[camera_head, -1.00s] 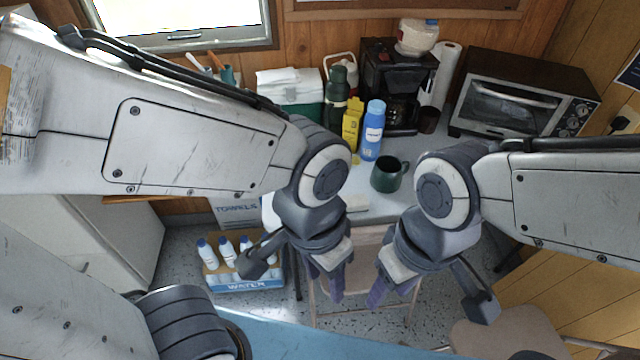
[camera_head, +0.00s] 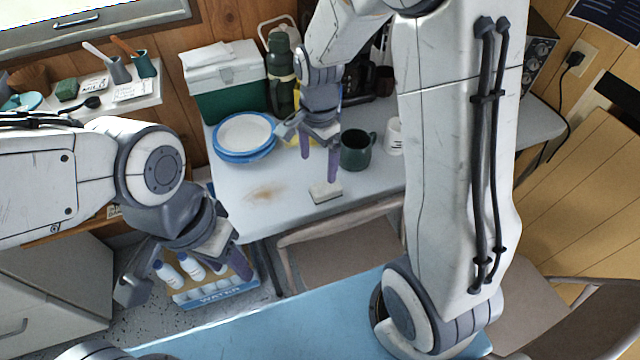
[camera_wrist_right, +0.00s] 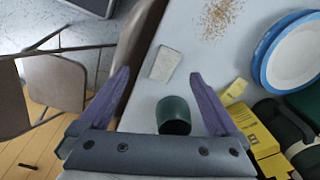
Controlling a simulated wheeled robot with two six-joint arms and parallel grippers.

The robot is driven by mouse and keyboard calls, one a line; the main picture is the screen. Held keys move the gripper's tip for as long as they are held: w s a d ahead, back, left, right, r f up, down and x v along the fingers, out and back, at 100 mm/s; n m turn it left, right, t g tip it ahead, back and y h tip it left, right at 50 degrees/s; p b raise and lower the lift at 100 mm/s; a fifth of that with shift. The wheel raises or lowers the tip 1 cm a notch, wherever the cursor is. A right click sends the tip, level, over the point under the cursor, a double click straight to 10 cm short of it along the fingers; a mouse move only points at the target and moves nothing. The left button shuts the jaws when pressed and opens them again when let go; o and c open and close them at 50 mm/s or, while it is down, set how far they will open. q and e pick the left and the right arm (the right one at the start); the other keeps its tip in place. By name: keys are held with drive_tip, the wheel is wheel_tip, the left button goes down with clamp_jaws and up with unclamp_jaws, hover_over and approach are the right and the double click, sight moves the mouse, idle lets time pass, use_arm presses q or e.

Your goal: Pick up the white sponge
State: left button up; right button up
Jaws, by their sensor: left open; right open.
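The white sponge (camera_head: 326,192) is a small pale block lying flat near the front edge of the grey table (camera_head: 360,190). It shows in the right wrist view (camera_wrist_right: 165,64) too, lying beyond the fingertips and between their lines. My right gripper (camera_head: 320,180) is open and empty, pointing down above the table just behind the sponge. Its purple fingers also show in the right wrist view (camera_wrist_right: 160,76), spread apart. My left gripper (camera_head: 220,266) is open and empty, away from the table, in front of the water bottle box.
A dark green mug (camera_head: 356,150) stands close to the right gripper. Blue-rimmed plates (camera_head: 245,136) are stacked at the left, with a brown stain (camera_head: 265,192) before them. A white mug (camera_head: 394,136) stands further right. A chair (camera_head: 330,247) is against the table's front.

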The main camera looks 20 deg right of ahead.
drive_tip(key=w+d+f+m, duration=0.2)
drive_tip(key=d+f+m, duration=0.1)
drive_tip(key=d, duration=0.1)
hover_over(326, 187)
drive_tip(key=shift+m, duration=0.3)
drive_tip(key=f, duration=0.5)
drive_tip(key=shift+s+d+b, duration=0.3)
drive_tip(key=shift+s, duration=0.05)
drive_tip(key=f, duration=0.5)
drive_tip(key=shift+w+a+f, duration=0.25)
drive_tip(key=shift+w+a, duration=0.05)
drive_tip(key=shift+w, duration=0.05)
drive_tip(key=c, duration=1.4)
